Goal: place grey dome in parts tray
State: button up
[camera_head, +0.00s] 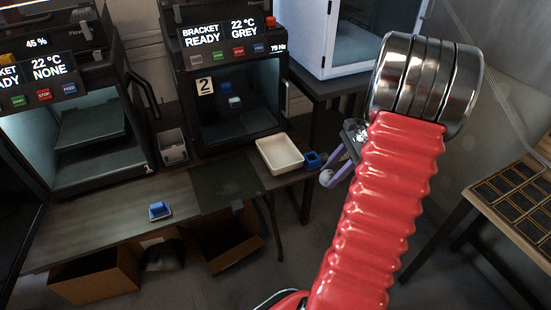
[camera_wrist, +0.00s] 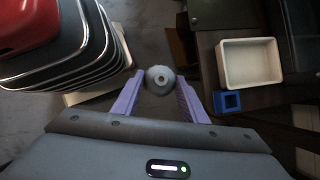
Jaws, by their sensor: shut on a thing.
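A grey dome (camera_wrist: 160,80), round with a small hole in its middle, is held between the two purple fingers of my gripper (camera_wrist: 158,90) in the wrist view. In the head view my gripper (camera_head: 338,170) is beside the bench's right end, with the dome (camera_head: 326,178) at its fingertips; my arm hides part of the gripper. A cream parts tray (camera_head: 262,159) lies on the bench, left of my gripper, and looks empty. The tray (camera_wrist: 227,79) is to the right of my gripper in the wrist view. The dome is apart from the tray.
A blue square part (camera_head: 312,160) sits right beside the tray. Printer 2 (camera_head: 230,60) stands behind the tray, and printer 1 (camera_head: 70,100) is further left. A blue part (camera_head: 159,211) lies on the bench front. Cardboard boxes (camera_head: 97,277) are below. A wooden table (camera_head: 500,215) is at right.

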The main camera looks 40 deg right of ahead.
aim_at(280, 156)
jog(key=z, duration=0.1)
jog(key=i, duration=1)
jog(key=u, duration=0.1)
